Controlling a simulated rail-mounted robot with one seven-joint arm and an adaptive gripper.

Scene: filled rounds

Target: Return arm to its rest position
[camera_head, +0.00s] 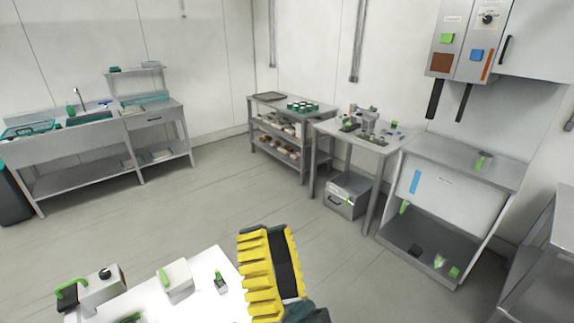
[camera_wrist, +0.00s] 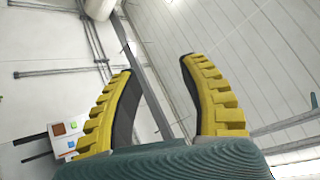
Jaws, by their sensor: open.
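My gripper (camera_wrist: 158,66) shows in the wrist view with its two yellow ribbed fingers spread wide apart. Nothing is between them. The wrist camera looks past the fingers at the wall and ceiling pipes, so the gripper points upward. In the head view my gripper (camera_head: 270,232) is at the bottom centre, seen from the side, with yellow ribs and a dark inner pad. It appears beside the right end of a white-topped surface (camera_head: 215,262); I cannot tell its height above it.
Small items, including a white box (camera_head: 176,277), stand on the white surface. A sink bench (camera_head: 160,110) is at the back left. A shelf rack (camera_head: 255,110), a side table (camera_head: 335,130) and a slanted cabinet (camera_head: 465,185) line the right. The middle floor is clear.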

